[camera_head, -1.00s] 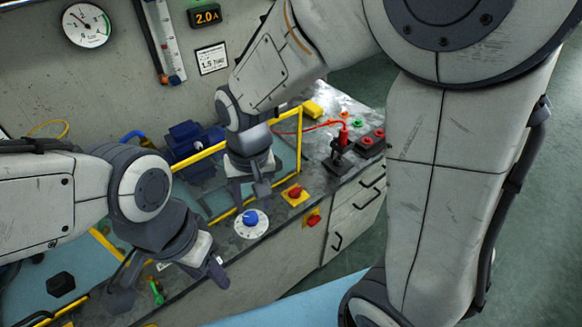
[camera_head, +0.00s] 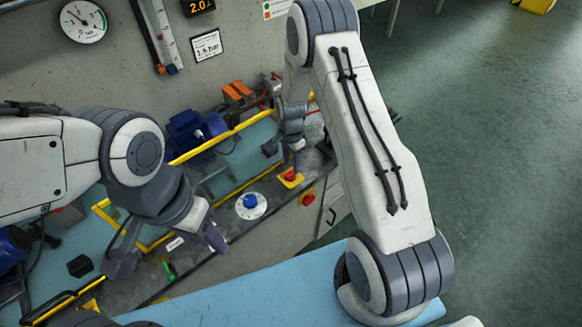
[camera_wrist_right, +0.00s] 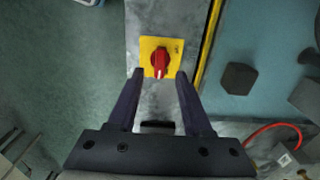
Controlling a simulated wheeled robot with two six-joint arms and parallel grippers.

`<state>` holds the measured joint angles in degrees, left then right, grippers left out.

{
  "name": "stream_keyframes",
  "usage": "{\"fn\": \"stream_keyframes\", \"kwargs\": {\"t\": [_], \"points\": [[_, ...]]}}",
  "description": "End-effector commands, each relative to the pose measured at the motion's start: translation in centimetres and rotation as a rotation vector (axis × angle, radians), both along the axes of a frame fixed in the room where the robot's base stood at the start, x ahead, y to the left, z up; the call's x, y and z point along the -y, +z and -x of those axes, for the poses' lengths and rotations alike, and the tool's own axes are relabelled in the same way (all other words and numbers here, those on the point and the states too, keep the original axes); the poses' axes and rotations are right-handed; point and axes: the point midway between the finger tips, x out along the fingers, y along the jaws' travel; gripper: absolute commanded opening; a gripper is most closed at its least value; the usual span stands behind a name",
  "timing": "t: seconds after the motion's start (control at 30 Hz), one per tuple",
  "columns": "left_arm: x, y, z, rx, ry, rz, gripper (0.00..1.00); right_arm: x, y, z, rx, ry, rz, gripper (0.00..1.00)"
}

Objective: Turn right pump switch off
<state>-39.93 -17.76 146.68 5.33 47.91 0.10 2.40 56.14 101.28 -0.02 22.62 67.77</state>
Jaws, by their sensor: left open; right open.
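A red rotary switch (camera_head: 290,176) on a yellow plate sits on the bench top near its front edge. In the right wrist view the red knob (camera_wrist_right: 160,61) is in the upper middle, with small unreadable lettering on the plate. My right gripper (camera_head: 284,159) is open above this switch. In the wrist view its two fingertips (camera_wrist_right: 160,75) point at the knob, one to each side of it, with a gap on both sides. I cannot tell whether they reach down to knob height. My left gripper (camera_head: 168,252) is open and empty over the bench's left part.
A blue knob on a white dial (camera_head: 250,206) lies left of the switch. A second red switch on yellow (camera_head: 307,197) is on the bench's front face. Yellow rails (camera_head: 222,139) and a blue pump motor (camera_head: 196,133) stand behind. A green handle (camera_head: 168,268) is beside my left gripper.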

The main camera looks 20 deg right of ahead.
Motion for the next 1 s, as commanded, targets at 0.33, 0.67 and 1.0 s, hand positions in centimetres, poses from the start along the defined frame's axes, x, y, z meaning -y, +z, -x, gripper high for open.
{"fn": "stream_keyframes", "kwargs": {"t": [0.33, 0.67, 1.0], "points": [[0.0, 1.1, 0.0, 0.000, 0.001, 0.000, 0.50, 0.0, -3.9, 0.0, 0.000, 0.002, 0.000, 0.50], [0.0, 1.1, 0.0, 0.000, 0.001, 0.000, 0.50, 0.0, -4.2, 0.0, 0.001, 0.002, 0.000, 0.46], [0.0, 1.1, 0.0, 0.000, 0.001, 0.000, 0.50, 0.0, -4.2, 0.0, 0.001, 0.004, 0.000, 0.00]]}}
